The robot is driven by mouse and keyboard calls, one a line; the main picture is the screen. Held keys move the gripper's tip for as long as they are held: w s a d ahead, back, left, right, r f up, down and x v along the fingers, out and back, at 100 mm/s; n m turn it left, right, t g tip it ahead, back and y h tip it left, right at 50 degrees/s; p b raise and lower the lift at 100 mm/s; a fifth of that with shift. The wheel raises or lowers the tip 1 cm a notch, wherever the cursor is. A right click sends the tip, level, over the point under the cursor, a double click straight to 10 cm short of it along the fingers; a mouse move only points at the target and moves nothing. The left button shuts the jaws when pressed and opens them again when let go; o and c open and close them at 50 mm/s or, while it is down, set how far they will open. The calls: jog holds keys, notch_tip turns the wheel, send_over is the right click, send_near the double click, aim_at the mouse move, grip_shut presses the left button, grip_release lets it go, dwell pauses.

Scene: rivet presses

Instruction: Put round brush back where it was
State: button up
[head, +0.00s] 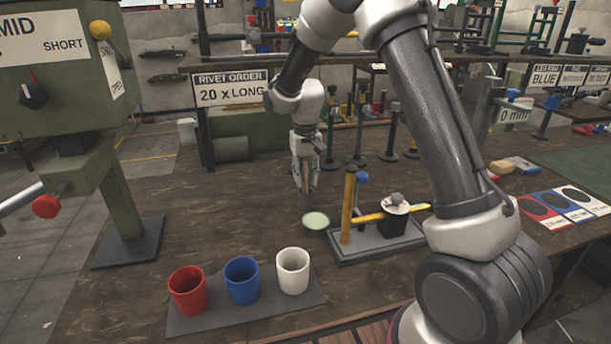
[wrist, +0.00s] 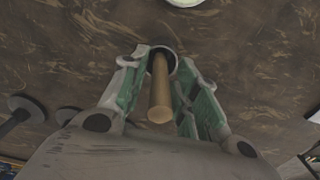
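The round brush has a pale wooden handle and a dark round head (head: 304,201). It stands upright, head down, just above or on the brown bench; I cannot tell whether it touches. My gripper (head: 304,180) points down with its green-lined fingers on both sides of the handle, and looks shut on it. In the wrist view the handle (wrist: 160,92) runs between the fingers (wrist: 162,68), with the dark head at the far end. A pale green disc (head: 316,221) lies on the bench just in front and to the right of the brush.
A fixture plate with a yellow post (head: 348,205) stands close to the right. Red (head: 187,292), blue (head: 241,281) and white (head: 293,271) cups sit on a grey mat in front. Dark stands (head: 392,135) are behind; a green press (head: 125,205) is at left. The bench's left middle is clear.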

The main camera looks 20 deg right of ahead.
notch_tip(320, 180, up, 12)
jog(key=shift+r, duration=0.2)
jog(key=s+d+r+t, duration=0.1)
jog(key=s+d+r, duration=0.35)
jog(key=s, duration=0.25)
jog(key=s+d+r+t, duration=0.1)
jog(key=s+d+r, duration=0.35)
jog(key=s, duration=0.25)
jog(key=s+d+t, duration=0.1)
jog(key=s+d, duration=0.2)
jog(key=s, duration=0.7)
jog(key=s+d+t, duration=0.1)
jog(key=s+d, duration=0.2)
jog(key=s, duration=0.7)
jog(key=shift+f, duration=0.4)
